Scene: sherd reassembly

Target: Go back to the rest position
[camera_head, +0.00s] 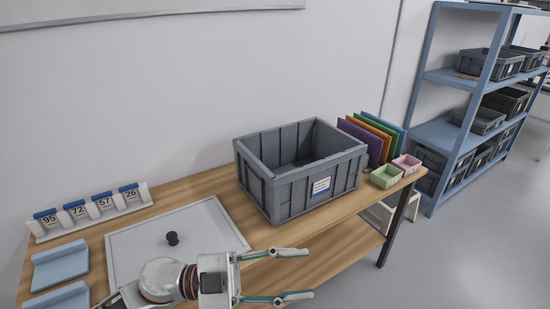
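My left gripper (292,274) comes in from the lower left, over the front of the wooden table (330,241). Its two fingers are spread apart and point right, with nothing between them. It is in front of the grey crate (315,190), apart from it. Part of my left arm covers the lower part of a light grey panel with a black knob (172,238). My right gripper is not in view. No sherds can be made out in this view.
The grey crate stands mid-table; its visible inside looks empty. Coloured folders (373,138), a green box (386,177) and a pink box (407,162) are at the right end. A numbered rack (90,212) and blue holders (60,265) are at left. Blue shelves (437,131) hold grey crates.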

